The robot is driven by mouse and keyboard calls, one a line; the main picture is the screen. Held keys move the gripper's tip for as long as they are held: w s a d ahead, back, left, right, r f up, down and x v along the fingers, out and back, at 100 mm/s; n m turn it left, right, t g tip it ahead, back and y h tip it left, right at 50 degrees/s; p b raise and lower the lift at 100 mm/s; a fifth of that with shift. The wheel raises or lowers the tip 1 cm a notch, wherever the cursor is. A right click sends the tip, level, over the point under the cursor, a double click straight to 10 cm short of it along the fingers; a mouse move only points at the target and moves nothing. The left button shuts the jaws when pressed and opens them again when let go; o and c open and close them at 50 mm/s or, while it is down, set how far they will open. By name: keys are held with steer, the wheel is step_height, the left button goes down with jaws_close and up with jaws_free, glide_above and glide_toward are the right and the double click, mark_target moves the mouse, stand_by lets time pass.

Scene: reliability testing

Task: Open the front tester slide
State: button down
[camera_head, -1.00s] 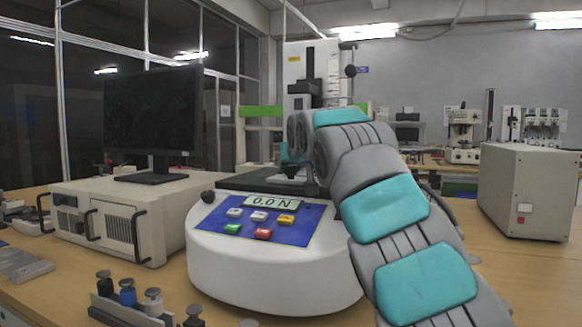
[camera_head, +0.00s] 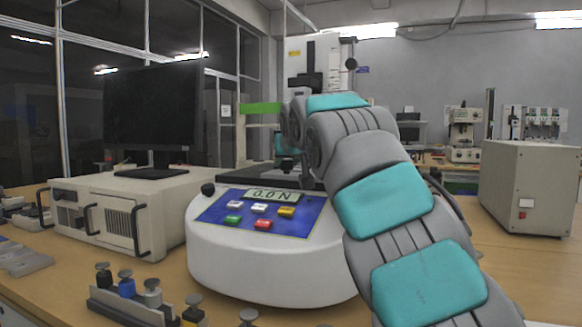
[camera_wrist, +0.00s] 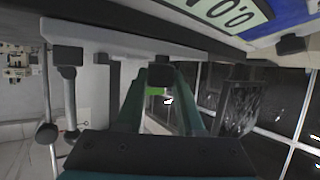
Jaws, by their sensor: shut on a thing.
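The front tester has a round white base (camera_head: 255,270) with a blue key panel and a display reading 0.0 N (camera_head: 272,196). Its upright column (camera_head: 328,55) carries a black slide (camera_head: 305,84). The lower slide area is hidden behind my arm in the head view. In the wrist view my gripper (camera_wrist: 162,76) has its two teal fingers drawn together at the tips on a small dark block, which looks like part of the tester slide. The fingertips are mostly hidden in the head view. The display is upside down at the wrist view's top right (camera_wrist: 235,14).
A monitor (camera_head: 150,105) stands on a beige box (camera_head: 120,210) at left. Several small weights (camera_head: 125,285) sit in a rack in front. Another beige box (camera_head: 525,188) stands at right. Bare table (camera_head: 490,240) lies between it and my arm.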

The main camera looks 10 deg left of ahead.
steer(key=s, duration=0.2)
steer(key=s+b, duration=0.1)
steer(key=s, duration=0.1)
steer(key=s+a+b, duration=0.1)
steer(key=s, duration=0.1)
steer(key=shift+s, duration=0.35)
steer(key=c, duration=0.5)
jaws_free()
steer(key=shift+b+v, duration=0.45)
steer(key=shift+v, duration=3.45)
